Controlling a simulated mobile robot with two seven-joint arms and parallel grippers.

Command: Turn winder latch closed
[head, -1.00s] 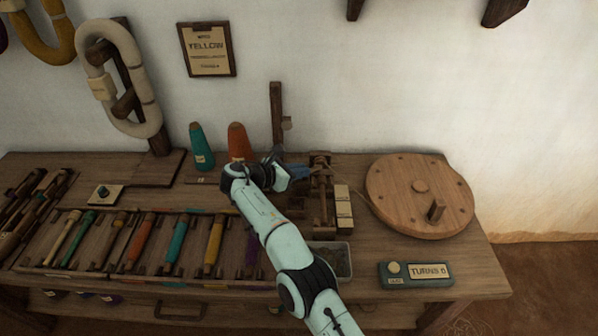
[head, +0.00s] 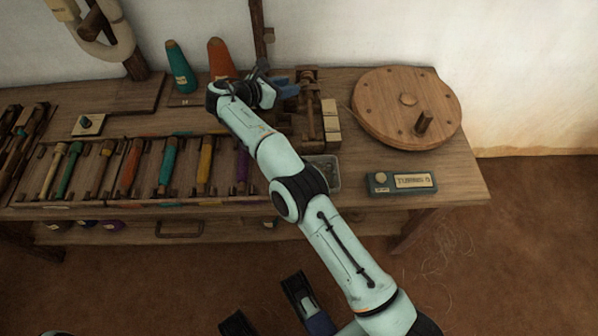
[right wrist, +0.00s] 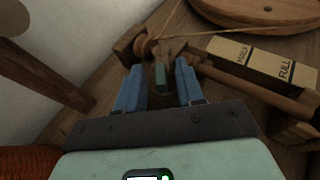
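The wooden winder (head: 308,112) stands on the bench, left of the big round wheel. In the right wrist view a small dark green tab, which looks like the winder latch (right wrist: 161,77), sits on the winder frame near a small spool (right wrist: 143,46). My right gripper (head: 288,90) is at the winder's left side. In the wrist view its two blue fingers (right wrist: 158,85) stand apart, one on each side of the tab, with a visible gap on both sides. Whether the latch is turned open or closed I cannot tell.
The round wooden wheel (head: 408,105) and a counter box (head: 402,183) are at right. Pale blocks marked HALF and FULL (right wrist: 262,62) sit beside the winder. Orange (head: 221,60) and teal (head: 181,68) cones stand behind my wrist. Several coloured bobbins lie in a rack at left.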

